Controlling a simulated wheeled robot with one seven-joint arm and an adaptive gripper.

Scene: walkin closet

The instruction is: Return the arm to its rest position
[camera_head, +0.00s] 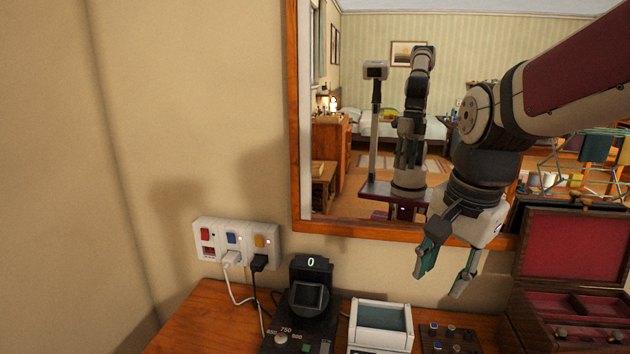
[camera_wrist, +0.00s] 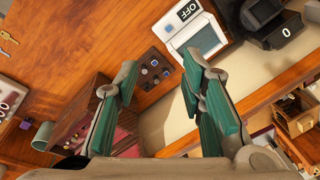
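My gripper (camera_head: 447,268) hangs from my arm above the back of the wooden dresser top, at the right of the head view, in front of the mirror. Its two green-padded fingers are spread apart with nothing between them. In the wrist view the open gripper (camera_wrist: 160,90) shows both fingers, with the dresser top beyond them. The fingers look apart from all objects.
Below stand a black device reading 0 (camera_head: 312,300), a white box with a greenish panel (camera_head: 381,318) and a dark tray with small knobs (camera_head: 448,338). An open red-lined jewelry box (camera_head: 575,250) is at right. A mirror (camera_head: 380,226) and a socket strip (camera_head: 236,240) are on the wall.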

